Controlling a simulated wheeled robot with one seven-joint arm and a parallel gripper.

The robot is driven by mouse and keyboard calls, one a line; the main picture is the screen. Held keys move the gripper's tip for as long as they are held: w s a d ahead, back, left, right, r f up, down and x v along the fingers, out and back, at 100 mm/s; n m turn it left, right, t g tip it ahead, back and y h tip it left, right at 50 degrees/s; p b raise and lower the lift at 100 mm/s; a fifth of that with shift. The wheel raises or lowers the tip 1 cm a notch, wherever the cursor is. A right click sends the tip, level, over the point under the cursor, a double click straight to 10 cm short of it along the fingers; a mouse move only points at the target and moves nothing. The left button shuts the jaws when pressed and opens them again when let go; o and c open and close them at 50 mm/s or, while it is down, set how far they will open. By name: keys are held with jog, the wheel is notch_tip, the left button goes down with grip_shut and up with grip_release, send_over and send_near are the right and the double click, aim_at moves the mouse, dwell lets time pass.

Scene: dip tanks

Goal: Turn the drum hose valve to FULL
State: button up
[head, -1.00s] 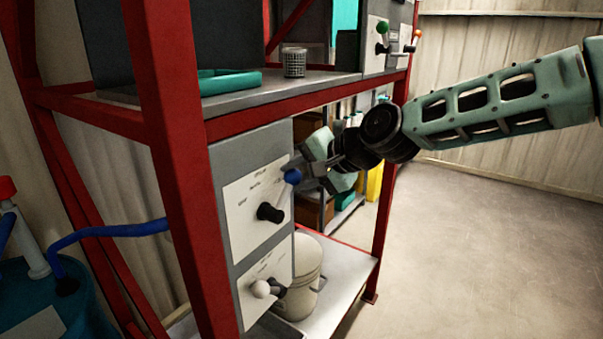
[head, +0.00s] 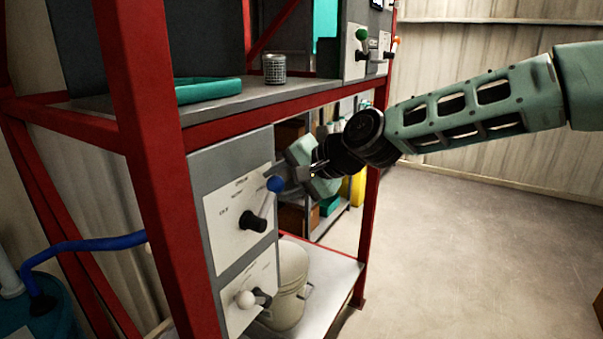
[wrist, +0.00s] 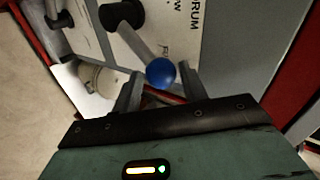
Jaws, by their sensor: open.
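The drum hose valve is a grey lever with a blue ball knob (head: 275,184) on a black hub (head: 253,221), set on a white label plate on the upper grey panel (head: 229,261). The lever tilts up and to the right in the head view. In the wrist view the blue knob (wrist: 160,73) shows between the fingertips, and part of the label reads "DRUM", with letters like "FU" beside the lever. My gripper (wrist: 160,88) is open around the knob; I cannot tell whether a finger touches it. In the head view my gripper (head: 297,174) is right of the knob.
A second lever with a white knob (head: 245,299) sits below. A green-knobbed lever (head: 362,35) is on the upper unit. Red frame posts (head: 156,150) stand close by. A pale bucket (head: 291,290) is on the lower shelf. Floor at the right is clear.

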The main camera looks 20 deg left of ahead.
jog(key=b+v, duration=0.7)
jog(key=v, duration=1)
jog(key=shift+d, duration=0.1)
